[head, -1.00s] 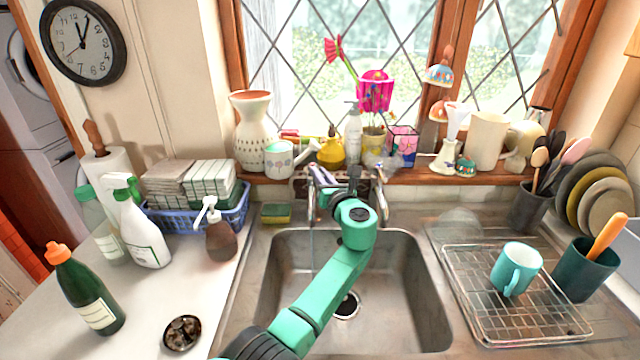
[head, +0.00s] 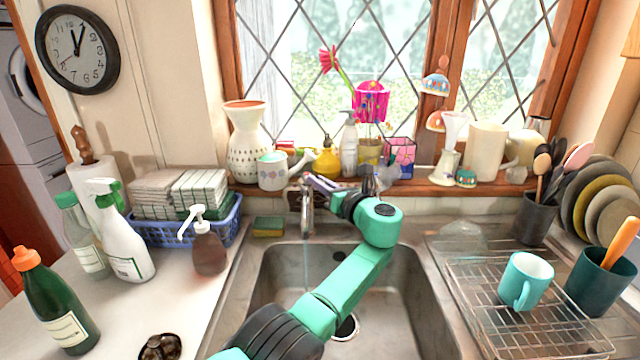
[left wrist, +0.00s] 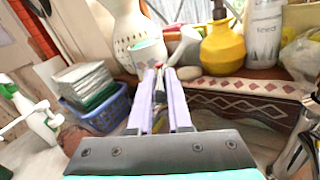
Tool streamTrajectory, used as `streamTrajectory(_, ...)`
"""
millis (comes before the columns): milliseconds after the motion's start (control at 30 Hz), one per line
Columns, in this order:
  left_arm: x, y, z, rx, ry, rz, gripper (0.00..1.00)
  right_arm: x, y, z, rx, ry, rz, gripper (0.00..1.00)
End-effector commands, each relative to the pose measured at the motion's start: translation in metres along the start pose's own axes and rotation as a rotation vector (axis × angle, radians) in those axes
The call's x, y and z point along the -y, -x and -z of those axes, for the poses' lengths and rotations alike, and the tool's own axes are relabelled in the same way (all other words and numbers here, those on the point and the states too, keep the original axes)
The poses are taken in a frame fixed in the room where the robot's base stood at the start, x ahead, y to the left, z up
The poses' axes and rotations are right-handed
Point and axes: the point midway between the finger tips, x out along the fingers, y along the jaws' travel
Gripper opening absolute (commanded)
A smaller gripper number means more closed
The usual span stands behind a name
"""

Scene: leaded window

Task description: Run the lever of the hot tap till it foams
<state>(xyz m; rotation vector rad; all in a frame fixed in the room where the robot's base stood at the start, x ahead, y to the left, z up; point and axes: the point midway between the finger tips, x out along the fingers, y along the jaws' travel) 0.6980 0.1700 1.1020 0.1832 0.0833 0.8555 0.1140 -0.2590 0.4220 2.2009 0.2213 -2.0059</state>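The chrome tap (head: 307,212) stands at the back edge of the steel sink (head: 255,300). A thin stream of water (head: 306,265) falls from it into the basin, where bare steel shows. My left gripper (head: 322,184) reaches over the sink to the top of the tap. In the left wrist view its two lavender fingers (left wrist: 160,78) stand a small gap apart. A thin dark piece with a red tip shows between them, possibly the hot lever; firm contact cannot be seen. My wrist hides part of the tap's right side. My right gripper is not in view.
The sill behind holds a white vase (head: 248,145), a yellow jug (head: 327,160) and other ornaments close to the gripper. A green sponge (head: 268,226) and brown soap bottle (head: 208,250) stand left. A wire rack (head: 480,300) with a teal mug (head: 525,281) stands right.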

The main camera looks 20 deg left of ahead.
Motion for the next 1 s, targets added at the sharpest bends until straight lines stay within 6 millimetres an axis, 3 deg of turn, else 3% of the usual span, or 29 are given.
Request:
streamTrajectory(33,0.0,0.0,0.002,-0.005,-0.001,0.0,0.35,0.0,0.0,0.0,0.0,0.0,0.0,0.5)
streamTrajectory(67,0.0,0.0,0.002,-0.005,-0.001,0.0,0.46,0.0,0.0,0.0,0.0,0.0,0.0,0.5)
streamTrajectory(400,0.0,0.002,0.001,-0.001,0.0,0.001,0.46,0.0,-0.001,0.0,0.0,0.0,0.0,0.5)
streamTrajectory(800,0.001,0.07,0.003,-0.003,0.0,0.002,0.46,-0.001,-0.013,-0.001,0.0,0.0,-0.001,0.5)
streamTrajectory(1000,0.0,0.075,0.002,-0.003,-0.001,0.0,0.46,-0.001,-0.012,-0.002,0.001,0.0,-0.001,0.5)
